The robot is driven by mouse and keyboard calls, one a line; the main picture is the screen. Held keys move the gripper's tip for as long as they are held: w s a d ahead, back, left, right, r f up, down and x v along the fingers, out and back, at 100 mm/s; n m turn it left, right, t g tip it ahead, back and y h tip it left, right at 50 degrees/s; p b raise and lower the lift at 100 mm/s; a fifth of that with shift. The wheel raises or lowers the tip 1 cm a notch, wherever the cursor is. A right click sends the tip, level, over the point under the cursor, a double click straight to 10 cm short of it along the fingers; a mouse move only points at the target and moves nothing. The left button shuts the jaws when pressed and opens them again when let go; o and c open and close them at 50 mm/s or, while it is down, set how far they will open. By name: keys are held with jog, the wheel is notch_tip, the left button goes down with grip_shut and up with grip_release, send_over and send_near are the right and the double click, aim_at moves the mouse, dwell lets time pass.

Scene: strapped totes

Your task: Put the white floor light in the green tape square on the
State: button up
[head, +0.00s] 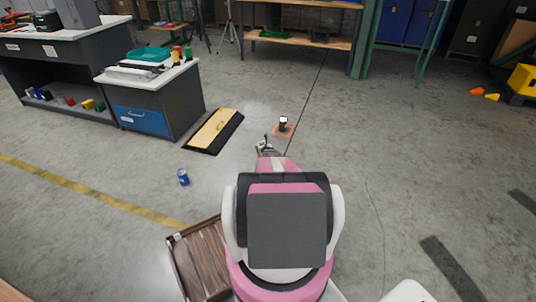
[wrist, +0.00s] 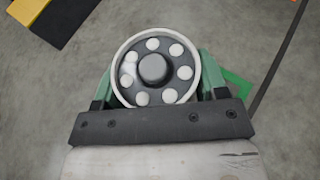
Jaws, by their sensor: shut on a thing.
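The white floor light (wrist: 153,68) is a round disc with a pale rim, a dark face with several white dots and a dark central knob. It fills the middle of the wrist view, between the two green fingers of my gripper (wrist: 157,84), which is shut on it. Green tape (wrist: 237,84) shows on the floor just right of the right finger; the rest of the square is hidden behind the light and gripper. I cannot tell whether the light touches the floor. In the head view my gripper (head: 265,146) is low, beyond my pink arm, and the light is hardly discernible.
A dark item with a white top (head: 283,123) stands on an orange square (head: 286,131) just beyond my gripper. A yellow-and-black mat (head: 214,131) lies to the left. A blue can (head: 183,177) and a wooden crate (head: 172,262) are nearer. Floor at right is mostly clear.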

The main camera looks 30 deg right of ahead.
jog(key=shift+d+f, duration=0.85)
jog(key=shift+f, duration=0.3)
jog(key=shift+d+f, duration=0.9)
jog(key=shift+f, duration=0.25)
jog(key=shift+d+f, duration=0.85)
jog(key=shift+f, duration=0.3)
jog(key=shift+f, duration=0.2)
jog(key=o, duration=1.3)
jog(key=shift+f, duration=0.1)
